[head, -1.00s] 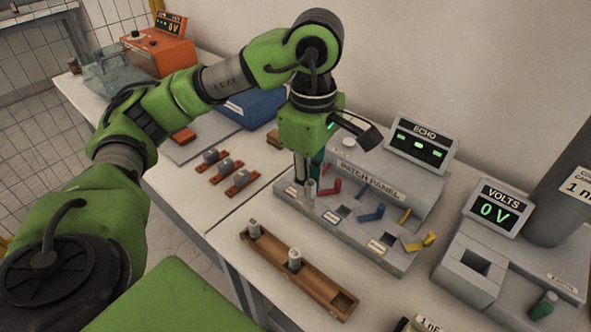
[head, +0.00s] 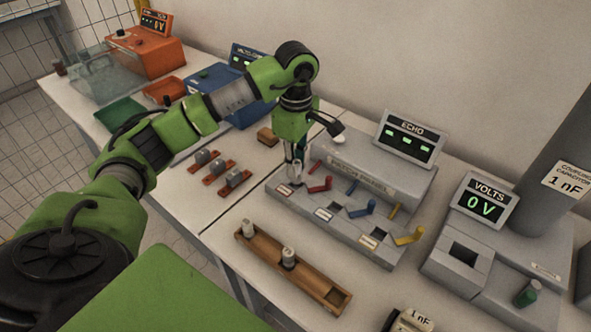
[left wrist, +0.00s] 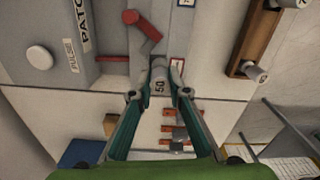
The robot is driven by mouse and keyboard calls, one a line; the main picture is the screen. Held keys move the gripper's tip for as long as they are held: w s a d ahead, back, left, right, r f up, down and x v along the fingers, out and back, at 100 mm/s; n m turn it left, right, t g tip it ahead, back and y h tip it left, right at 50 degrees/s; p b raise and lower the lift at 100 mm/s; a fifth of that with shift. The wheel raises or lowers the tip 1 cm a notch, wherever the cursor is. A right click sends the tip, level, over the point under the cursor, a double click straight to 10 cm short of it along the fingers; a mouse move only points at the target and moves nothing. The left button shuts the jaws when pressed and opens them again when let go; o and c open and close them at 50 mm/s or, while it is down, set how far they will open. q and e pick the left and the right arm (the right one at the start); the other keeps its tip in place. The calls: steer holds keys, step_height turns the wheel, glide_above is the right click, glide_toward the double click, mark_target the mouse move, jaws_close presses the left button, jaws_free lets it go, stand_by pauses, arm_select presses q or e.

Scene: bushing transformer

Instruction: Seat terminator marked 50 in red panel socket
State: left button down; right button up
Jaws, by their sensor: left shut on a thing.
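My left gripper (head: 294,167) points down at the left end of the grey patch panel (head: 378,240). It is shut on a grey terminator marked 50 (left wrist: 159,84), whose number reads in the left wrist view. The terminator is by the red lever (head: 320,185) and the red-edged label (head: 284,190); the lever also shows in the left wrist view (left wrist: 143,27). The red socket is hidden by the terminator and fingers, so I cannot tell whether the terminator is in it or above it. My right gripper is not in view.
A wooden rack (head: 268,262) in front holds two grey terminators and has an empty hole at its right end. Blue (head: 361,208) and yellow (head: 408,236) levers stand along the panel. The echo display (head: 410,137) is behind; the volts display (head: 486,200) is right.

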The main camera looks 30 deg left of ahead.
arm_select(q)
steer(key=f, duration=0.1)
steer(key=f+p, duration=0.2)
steer(key=shift+w+a+f, duration=0.3)
steer(key=shift+f, duration=0.3)
steer(key=c, duration=1.9)
jaws_free()
steer(key=shift+r, duration=0.1)
step_height(320, 180, up, 11)
steer(key=b, duration=0.3)
steer(key=shift+r, duration=0.55)
